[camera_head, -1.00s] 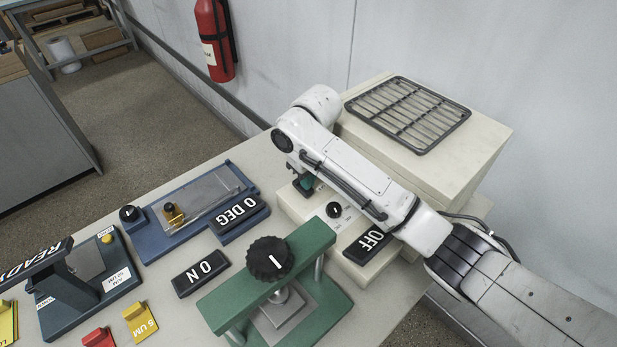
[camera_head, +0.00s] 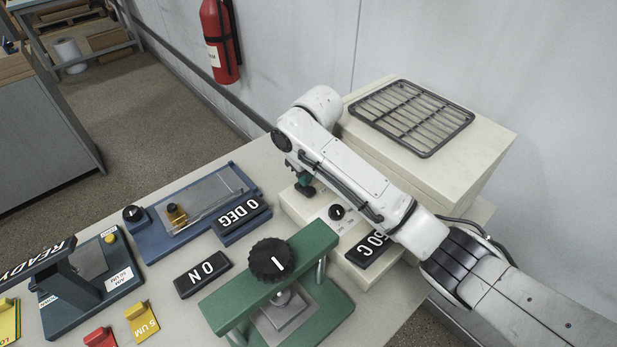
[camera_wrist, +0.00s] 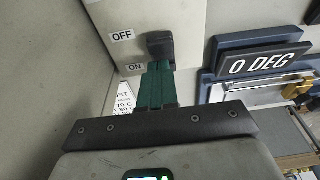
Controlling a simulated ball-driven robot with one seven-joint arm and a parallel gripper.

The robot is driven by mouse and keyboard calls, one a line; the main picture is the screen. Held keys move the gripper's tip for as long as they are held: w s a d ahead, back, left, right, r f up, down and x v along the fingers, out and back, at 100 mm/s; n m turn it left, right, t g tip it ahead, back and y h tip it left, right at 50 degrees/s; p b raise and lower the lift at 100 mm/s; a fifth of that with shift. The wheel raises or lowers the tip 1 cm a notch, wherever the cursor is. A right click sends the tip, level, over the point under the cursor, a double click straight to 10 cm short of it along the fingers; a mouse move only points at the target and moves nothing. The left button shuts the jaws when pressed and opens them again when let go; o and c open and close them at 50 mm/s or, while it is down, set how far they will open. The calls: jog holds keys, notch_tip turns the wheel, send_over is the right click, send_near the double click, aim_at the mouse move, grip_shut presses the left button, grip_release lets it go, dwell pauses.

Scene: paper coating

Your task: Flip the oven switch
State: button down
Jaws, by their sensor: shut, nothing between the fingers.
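The oven (camera_head: 430,150) is a cream box at the right with a dark wire rack on top. Its black switch (camera_wrist: 160,45) shows in the wrist view beside the OFF and ON labels. My gripper (camera_wrist: 158,66) is shut and empty. Its teal fingertips are right at the switch's lower end, level with the ON label; I cannot tell if they touch. In the head view my gripper (camera_head: 305,188) hangs over the oven's front ledge, and my arm hides the switch. The black oven display (camera_head: 368,250) shows a reading with a C, partly covered by my arm.
A small black dial (camera_head: 337,212) sits on the ledge close to my gripper. A green press (camera_head: 322,300) with a black knob stands in front.

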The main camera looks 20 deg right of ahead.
jog(key=shift+s+a+f, duration=0.25)
jog(key=shift+s+f, duration=0.05)
jog(key=shift+f, duration=0.4)
jog(key=shift+w+r+p, duration=0.15)
jog(key=shift+r+p, duration=0.35)
jog(key=shift+r, duration=0.05)
jog(key=w+r+p, duration=0.1)
jog(key=w+r, duration=0.2)
jog(key=r, duration=1.1)
jog(key=shift+a, duration=0.25)
jog(key=shift+f, duration=0.1)
